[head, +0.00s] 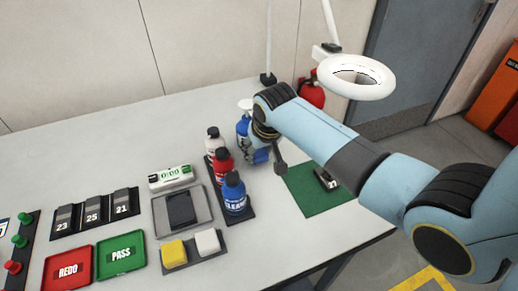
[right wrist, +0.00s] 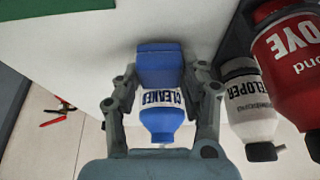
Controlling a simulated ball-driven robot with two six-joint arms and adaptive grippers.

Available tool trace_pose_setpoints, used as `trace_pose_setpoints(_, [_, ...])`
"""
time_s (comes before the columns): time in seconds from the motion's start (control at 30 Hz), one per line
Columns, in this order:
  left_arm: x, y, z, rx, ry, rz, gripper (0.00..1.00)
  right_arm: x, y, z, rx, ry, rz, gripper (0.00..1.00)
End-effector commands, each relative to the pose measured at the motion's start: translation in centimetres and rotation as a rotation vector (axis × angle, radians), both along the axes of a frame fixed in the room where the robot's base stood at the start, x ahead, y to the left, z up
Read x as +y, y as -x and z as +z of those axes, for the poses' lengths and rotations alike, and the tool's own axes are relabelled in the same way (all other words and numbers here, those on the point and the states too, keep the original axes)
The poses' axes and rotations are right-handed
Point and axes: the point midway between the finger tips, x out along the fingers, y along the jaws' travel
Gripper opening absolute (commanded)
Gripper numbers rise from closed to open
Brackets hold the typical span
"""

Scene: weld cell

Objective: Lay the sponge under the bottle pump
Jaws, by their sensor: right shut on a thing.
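A blue block, which I take for the sponge (right wrist: 160,66), is between the fingertips of my right gripper (right wrist: 164,76), which is shut on it. In the head view the sponge (head: 260,156) is low over the table, below my right gripper (head: 263,160). The blue bottle with a white pump (head: 243,124) stands just behind it, partly hidden by my arm. In the right wrist view this bottle (right wrist: 160,122) carries a CLEANER label and appears upside down behind the sponge. I cannot tell whether the sponge touches the table or bottle. My left gripper is not in view.
White (head: 212,145), red (head: 222,168) and blue (head: 235,196) bottles stand in a rack close on the left. A green mat (head: 309,199) with a small metal piece lies right. A small tray with yellow and white blocks (head: 174,251) is nearer. The table's back left is clear.

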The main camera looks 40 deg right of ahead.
Motion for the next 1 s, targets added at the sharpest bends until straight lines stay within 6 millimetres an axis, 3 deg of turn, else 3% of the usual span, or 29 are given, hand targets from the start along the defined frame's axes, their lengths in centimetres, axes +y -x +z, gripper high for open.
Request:
trace_pose_setpoints(0.57, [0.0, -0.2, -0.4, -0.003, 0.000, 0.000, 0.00, 0.0, 0.0, -1.2, 0.001, 0.000, 0.000, 0.25])
trace_pose_setpoints(0.6, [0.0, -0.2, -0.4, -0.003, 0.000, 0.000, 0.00, 0.0, 0.0, -1.2, 0.001, 0.000, 0.000, 0.46])
trace_pose_setpoints(0.73, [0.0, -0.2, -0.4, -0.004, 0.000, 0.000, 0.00, 0.0, 0.1, -1.2, 0.001, 0.000, 0.000, 0.63])
trace_pose_setpoints(1.0, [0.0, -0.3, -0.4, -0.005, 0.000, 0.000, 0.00, 0.0, 0.1, -1.2, 0.001, 0.000, 0.000, 0.65])
